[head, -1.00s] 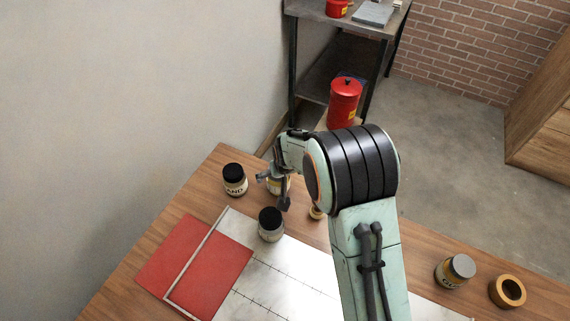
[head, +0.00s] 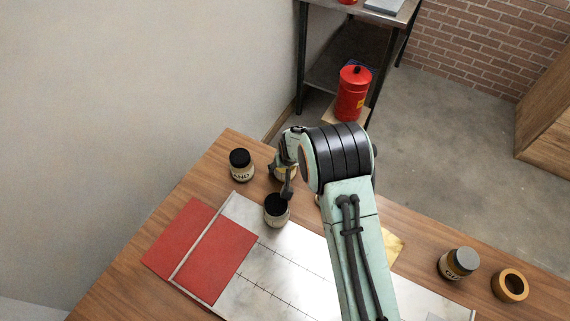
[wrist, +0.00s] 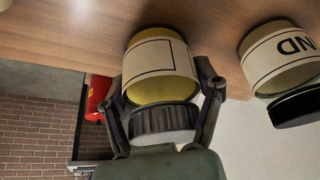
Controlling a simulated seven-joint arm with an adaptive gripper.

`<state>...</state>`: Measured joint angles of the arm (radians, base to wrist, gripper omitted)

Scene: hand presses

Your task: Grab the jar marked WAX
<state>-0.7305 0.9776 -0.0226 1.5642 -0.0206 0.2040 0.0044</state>
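A yellow jar (wrist: 160,80) with a grey ribbed lid and pale label stands on the wooden table (wrist: 70,30) in the wrist view. No word shows on the label's visible side, so I cannot confirm WAX. The fingers of my gripper (wrist: 165,95) are on either side of the jar, close to it. I cannot tell whether they press on it. In the head view my gripper (head: 285,178) is at the table's far side, largely covering this jar.
A jar ending in "ND" (head: 241,168) stands left of my gripper; it also shows in the wrist view (wrist: 282,60). A dark-lidded jar (head: 276,213) stands just in front. A jar reading "GL" (head: 458,263) and a brass ring (head: 510,285) are far right. A red mat (head: 205,250) lies left.

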